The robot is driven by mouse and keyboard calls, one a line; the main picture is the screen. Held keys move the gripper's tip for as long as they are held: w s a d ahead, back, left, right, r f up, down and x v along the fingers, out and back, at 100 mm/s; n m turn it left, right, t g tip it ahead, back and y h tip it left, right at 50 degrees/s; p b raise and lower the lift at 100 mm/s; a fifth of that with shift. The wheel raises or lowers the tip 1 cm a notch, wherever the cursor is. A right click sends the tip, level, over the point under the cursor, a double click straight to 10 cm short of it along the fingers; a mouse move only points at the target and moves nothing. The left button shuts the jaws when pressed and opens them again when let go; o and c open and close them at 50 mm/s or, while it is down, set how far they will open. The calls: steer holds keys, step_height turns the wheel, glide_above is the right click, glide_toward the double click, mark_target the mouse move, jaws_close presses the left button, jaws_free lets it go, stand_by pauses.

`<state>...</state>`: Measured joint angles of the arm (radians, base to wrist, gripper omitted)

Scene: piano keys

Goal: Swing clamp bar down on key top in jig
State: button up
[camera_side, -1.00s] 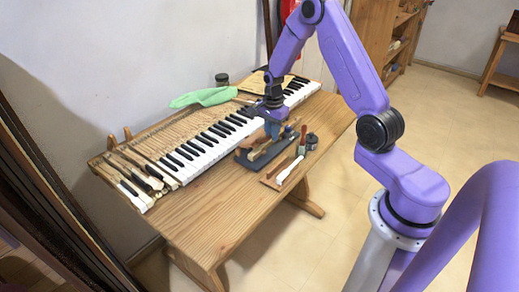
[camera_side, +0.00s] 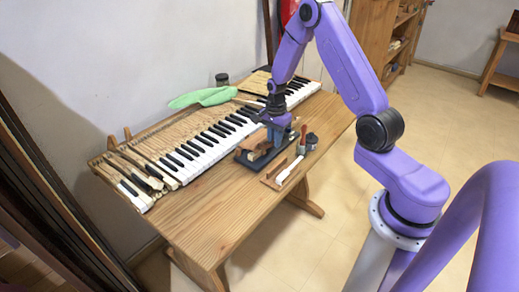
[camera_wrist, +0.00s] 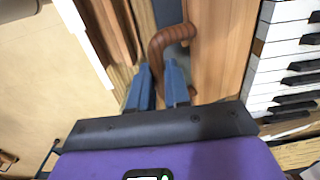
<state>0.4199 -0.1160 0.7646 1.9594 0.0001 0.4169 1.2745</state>
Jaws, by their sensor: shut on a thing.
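The jig (camera_side: 246,158) is a dark blue base on the bench in front of the keyboard. A brown wooden piece (camera_side: 254,142) shows on it, left of my gripper (camera_side: 279,132). The gripper points down at the jig's right end. In the wrist view my gripper (camera_wrist: 160,88) has its two blue fingers close together. A brown, ridged, curved part (camera_wrist: 160,44), apparently of the clamp bar, runs in at the fingertips, and the fingers are shut on it. The jig base (camera_wrist: 143,22) shows behind it. The key top and its contact with the bar are hidden.
The piano keyboard (camera_side: 205,146) runs along the bench behind the jig. A small wooden tray (camera_side: 270,184) with a brush (camera_side: 290,172) and a small dark jar (camera_side: 312,140) lie close in front and right. The front left bench is clear.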

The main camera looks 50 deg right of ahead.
steer(key=shift+s+f, duration=0.1)
steer(key=shift+f, duration=0.05)
steer(key=shift+s+f, duration=0.25)
steer(key=shift+f, duration=0.7)
steer(key=o, duration=0.7)
steer(key=shift+r, duration=3.05)
steer(key=shift+a, duration=0.15)
